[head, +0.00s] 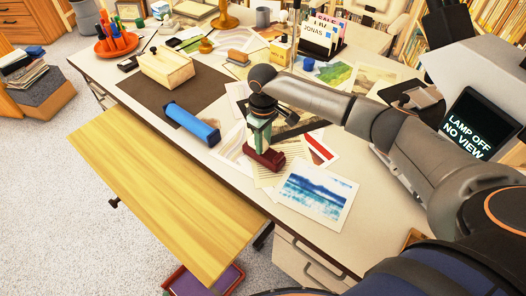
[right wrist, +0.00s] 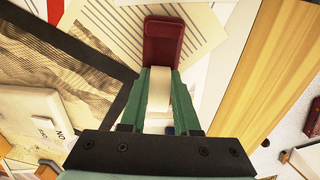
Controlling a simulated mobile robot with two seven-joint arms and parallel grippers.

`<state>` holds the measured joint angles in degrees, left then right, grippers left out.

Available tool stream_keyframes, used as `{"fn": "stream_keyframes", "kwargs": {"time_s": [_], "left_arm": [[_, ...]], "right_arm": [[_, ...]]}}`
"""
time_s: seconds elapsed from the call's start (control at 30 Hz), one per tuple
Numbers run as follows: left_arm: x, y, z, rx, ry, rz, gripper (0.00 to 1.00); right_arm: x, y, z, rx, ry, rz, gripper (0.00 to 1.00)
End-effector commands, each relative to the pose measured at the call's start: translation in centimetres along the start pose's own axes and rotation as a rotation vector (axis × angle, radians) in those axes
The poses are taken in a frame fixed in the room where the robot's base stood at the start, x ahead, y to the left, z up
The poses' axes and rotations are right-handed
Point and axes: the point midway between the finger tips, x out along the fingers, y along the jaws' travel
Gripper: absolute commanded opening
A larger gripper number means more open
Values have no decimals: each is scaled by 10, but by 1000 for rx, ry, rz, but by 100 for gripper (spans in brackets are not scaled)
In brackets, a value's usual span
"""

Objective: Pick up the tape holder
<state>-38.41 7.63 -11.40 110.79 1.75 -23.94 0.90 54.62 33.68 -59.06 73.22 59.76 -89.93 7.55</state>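The tape holder (head: 267,159) has a dark red base and stands on the white desk, partly over a printed sheet. In the right wrist view its dark red end (right wrist: 163,40) and its cream tape roll (right wrist: 159,92) show. My right gripper (head: 260,133) points down onto it from above, with green fingers. In the right wrist view its fingers (right wrist: 160,98) lie on both sides of the roll, with no clear gap. The lower part of the roll is hidden by the gripper. The base looks to be at desk level. My left gripper is not in view.
A blue cylinder (head: 192,123) lies left of the tape holder. A blue seascape print (head: 316,194) lies in front right. A wooden box (head: 166,68) sits on a dark mat (head: 143,91). A pale wooden board (head: 160,190) is along the desk's front.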

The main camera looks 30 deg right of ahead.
Motion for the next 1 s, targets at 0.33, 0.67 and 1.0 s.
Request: {"fn": "stream_keyframes", "kwargs": {"time_s": [0.33,0.67,1.0], "left_arm": [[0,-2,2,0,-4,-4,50],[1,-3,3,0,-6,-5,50],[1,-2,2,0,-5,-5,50]], "right_arm": [[0,0,0,0,0,0,0],[0,0,0,0,0,0,0],[0,0,0,0,0,0,0]]}}
